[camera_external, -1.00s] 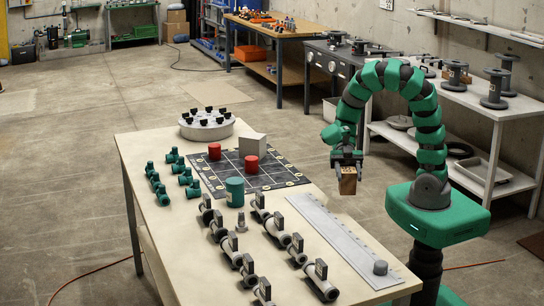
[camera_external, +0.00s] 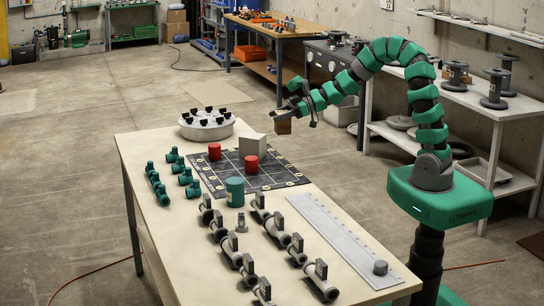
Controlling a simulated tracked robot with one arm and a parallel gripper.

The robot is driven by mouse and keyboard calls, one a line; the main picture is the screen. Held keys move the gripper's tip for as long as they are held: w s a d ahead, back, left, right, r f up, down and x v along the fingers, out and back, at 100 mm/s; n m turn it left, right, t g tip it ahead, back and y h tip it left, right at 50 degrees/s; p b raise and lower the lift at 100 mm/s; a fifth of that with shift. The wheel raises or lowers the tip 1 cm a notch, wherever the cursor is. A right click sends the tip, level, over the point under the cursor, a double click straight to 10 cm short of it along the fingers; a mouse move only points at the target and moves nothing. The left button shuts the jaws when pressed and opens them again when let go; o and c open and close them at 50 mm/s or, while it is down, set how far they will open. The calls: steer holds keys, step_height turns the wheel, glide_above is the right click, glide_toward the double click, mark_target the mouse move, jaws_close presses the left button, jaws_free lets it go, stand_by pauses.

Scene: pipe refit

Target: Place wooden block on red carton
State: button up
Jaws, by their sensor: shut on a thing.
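The wooden block (camera_external: 283,127) is small and brown and hangs below my gripper (camera_external: 285,114), which is shut on it. It is held in the air; in the picture it lies up and right of the table's far right edge. Two red cylindrical things are on the dark gridded mat (camera_external: 222,177): a red cylinder (camera_external: 214,151) at its far left and another red cylinder (camera_external: 251,162) nearer its middle. I see no box-shaped red carton. My gripper is up and right of both red cylinders, apart from them. The jaws are partly hard to make out.
A grey angular block (camera_external: 252,146) stands on the mat behind the nearer red cylinder. A teal cylinder (camera_external: 235,191) stands at the mat's front edge. A round grey flange (camera_external: 206,125) is at the table's far end. Grey pipe fittings (camera_external: 282,232) and a long ruler-like plate (camera_external: 340,240) fill the front.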

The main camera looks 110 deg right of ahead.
steer(key=s+d+f+m+h+p, duration=0.1)
steer(key=s+d+f+m+h, duration=0.15)
steer(key=s+d, duration=0.4)
steer(key=g+h+p, duration=0.1)
steer(key=p, duration=0.1)
glide_above(249, 135)
steer(key=shift+m, duration=0.25)
steer(key=shift+w+f, duration=0.2)
steer(key=shift+f, duration=1.8)
steer(key=o, duration=1.1)
steer(key=shift+f, duration=0.1)
steer(key=shift+c, duration=0.2)
steer(key=v, duration=1.2)
steer(key=shift+a, duration=0.1)
